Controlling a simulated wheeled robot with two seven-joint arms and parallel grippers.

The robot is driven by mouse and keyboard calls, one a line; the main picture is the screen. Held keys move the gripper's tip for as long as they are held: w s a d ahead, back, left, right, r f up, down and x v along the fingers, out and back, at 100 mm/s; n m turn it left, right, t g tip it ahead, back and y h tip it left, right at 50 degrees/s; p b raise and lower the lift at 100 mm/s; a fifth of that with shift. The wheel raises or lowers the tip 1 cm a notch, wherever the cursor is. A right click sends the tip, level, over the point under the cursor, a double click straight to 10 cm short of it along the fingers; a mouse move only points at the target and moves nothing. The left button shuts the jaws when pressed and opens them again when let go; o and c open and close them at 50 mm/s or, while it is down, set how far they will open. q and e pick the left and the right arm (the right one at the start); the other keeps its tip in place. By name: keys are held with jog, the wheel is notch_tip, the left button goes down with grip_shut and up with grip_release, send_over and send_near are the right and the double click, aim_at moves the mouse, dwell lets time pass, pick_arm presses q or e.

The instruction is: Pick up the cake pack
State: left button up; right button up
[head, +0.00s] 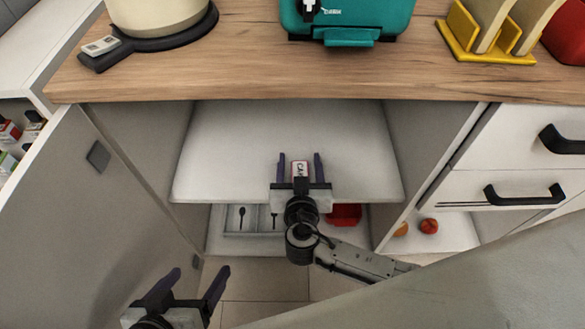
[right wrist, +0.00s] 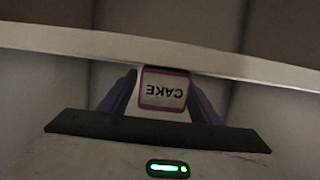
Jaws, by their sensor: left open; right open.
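The cake pack (head: 300,168) is a small white box with a red border and lettering. It stands on the upper shelf (head: 230,150) inside the open cabinet. My right gripper (head: 300,165) is open, with its purple fingers on either side of the pack. In the right wrist view the pack (right wrist: 163,92) shows the word CAKE upside down between the two fingers (right wrist: 160,98). I cannot tell whether the fingers touch it. My left gripper (head: 190,288) is open and empty, low at the front left, well away from the pack.
The wooden counter (head: 240,60) overhangs the cabinet, with a teal appliance (head: 350,15) and a yellow rack (head: 490,45) on it. The lower shelf holds a grey cutlery tray (head: 240,220) and a red item (head: 345,214). An open door (head: 75,200) stands at left. The upper shelf is otherwise clear.

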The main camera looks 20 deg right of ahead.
jog(key=shift+w, duration=0.15)
jog(key=shift+c, duration=0.3)
jog(key=c, duration=1.1)
jog(key=shift+r, duration=0.1)
